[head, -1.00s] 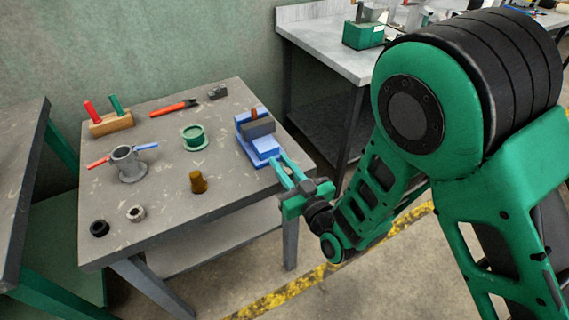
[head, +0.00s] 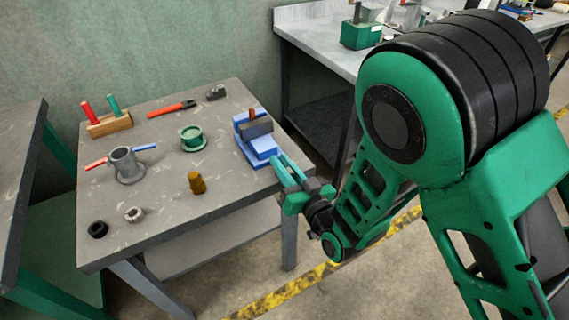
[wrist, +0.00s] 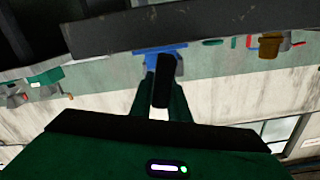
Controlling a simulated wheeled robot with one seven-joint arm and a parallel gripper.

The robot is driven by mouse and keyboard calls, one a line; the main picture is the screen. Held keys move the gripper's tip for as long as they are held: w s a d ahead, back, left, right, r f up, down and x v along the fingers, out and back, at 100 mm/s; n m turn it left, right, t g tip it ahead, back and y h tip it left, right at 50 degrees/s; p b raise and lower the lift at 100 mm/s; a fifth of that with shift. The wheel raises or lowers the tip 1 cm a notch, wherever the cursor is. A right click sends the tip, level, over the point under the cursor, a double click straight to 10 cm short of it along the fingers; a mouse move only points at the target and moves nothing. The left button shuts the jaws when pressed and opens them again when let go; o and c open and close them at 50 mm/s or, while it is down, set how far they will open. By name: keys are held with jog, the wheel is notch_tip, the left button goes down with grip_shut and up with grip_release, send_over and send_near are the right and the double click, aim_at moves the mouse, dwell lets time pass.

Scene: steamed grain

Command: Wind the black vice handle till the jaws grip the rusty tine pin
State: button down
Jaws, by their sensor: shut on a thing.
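The blue vice (head: 262,148) stands at the right edge of the grey worktable. The rusty tine pin (head: 252,113) sticks up at its jaws; whether the jaws touch it I cannot tell. My gripper (head: 277,160) is at the near right end of the vice, just off the table edge. In the wrist view, the black vice handle (wrist: 162,80) lies between my green fingers, which are shut on it. Blue of the vice (wrist: 160,49) shows just beyond. In the head view my fingers hide the handle.
The worktable (head: 160,208) also carries an amber cylinder (head: 196,182), a green flanged ring (head: 192,138), a grey pot (head: 124,164) and a wooden block (head: 108,124) with red and green handles. Open floor lies right of the table.

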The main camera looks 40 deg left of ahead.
jog(key=c, duration=1.7)
grip_release()
jog(key=shift+w+d, duration=0.2)
jog(key=shift+w, duration=0.2)
jog(key=shift+s, duration=0.15)
jog(key=shift+s, duration=0.15)
jog(key=shift+s+d+f, duration=0.1)
jog(key=shift+s+d, duration=0.15)
jog(key=shift+d, duration=0.3)
jog(key=v, duration=0.9)
jog(key=shift+d, duration=0.2)
jog(key=shift+w, duration=0.15)
